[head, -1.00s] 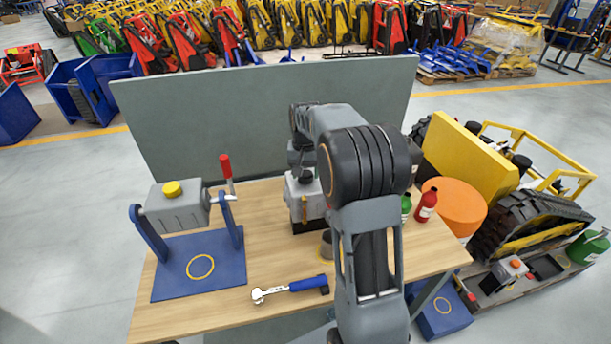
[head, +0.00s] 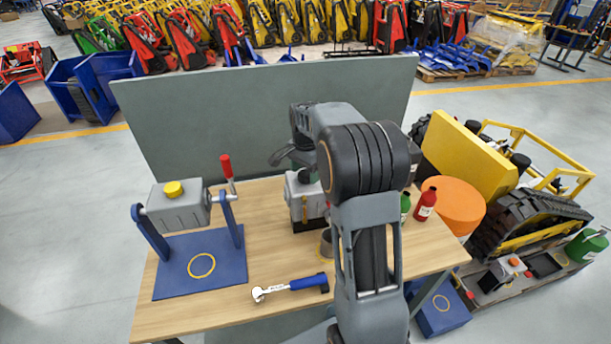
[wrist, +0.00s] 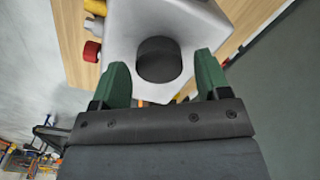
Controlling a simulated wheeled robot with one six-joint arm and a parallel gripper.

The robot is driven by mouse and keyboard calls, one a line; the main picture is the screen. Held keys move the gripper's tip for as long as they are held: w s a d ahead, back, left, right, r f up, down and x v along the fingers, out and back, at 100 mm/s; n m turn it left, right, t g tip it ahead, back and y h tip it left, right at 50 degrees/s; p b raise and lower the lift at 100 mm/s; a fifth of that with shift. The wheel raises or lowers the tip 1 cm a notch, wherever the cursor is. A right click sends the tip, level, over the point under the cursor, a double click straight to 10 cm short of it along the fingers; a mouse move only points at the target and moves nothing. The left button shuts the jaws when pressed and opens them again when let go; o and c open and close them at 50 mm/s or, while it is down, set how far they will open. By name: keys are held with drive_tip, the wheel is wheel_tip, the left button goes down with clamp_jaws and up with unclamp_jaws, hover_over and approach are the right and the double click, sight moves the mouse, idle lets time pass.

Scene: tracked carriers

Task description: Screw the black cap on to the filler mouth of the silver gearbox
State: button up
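The silver gearbox (head: 298,209) stands on the wooden table behind my arm, on a dark base. In the wrist view its pale body (wrist: 202,22) fills the upper middle. The black cap (wrist: 158,60) sits on the gearbox there, round and seen from above; how tightly it is seated cannot be told. My gripper (wrist: 160,64) has its two green fingers spread, one on each side of the cap, with gaps visible between fingers and cap. In the head view my arm hides part of the gearbox, and the fingers are hard to make out.
A grey unit with a yellow cap (head: 173,188) hangs on a blue stand (head: 215,273) at the left. A blue-handled ratchet (head: 290,287) lies at the table front. Red (head: 426,204) and green bottles stand right. A grey panel (head: 260,110) rises behind the table.

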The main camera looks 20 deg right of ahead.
drive_tip(key=n, duration=0.4)
drive_tip(key=n+p, duration=0.1)
drive_tip(key=n, duration=1)
drive_tip(key=shift+n, duration=0.4)
drive_tip(key=n+p, duration=0.1)
drive_tip(key=n, duration=1.2)
drive_tip(key=shift+n, duration=0.3)
drive_tip(key=shift+f, duration=0.1)
drive_tip(key=shift+c, duration=0.2)
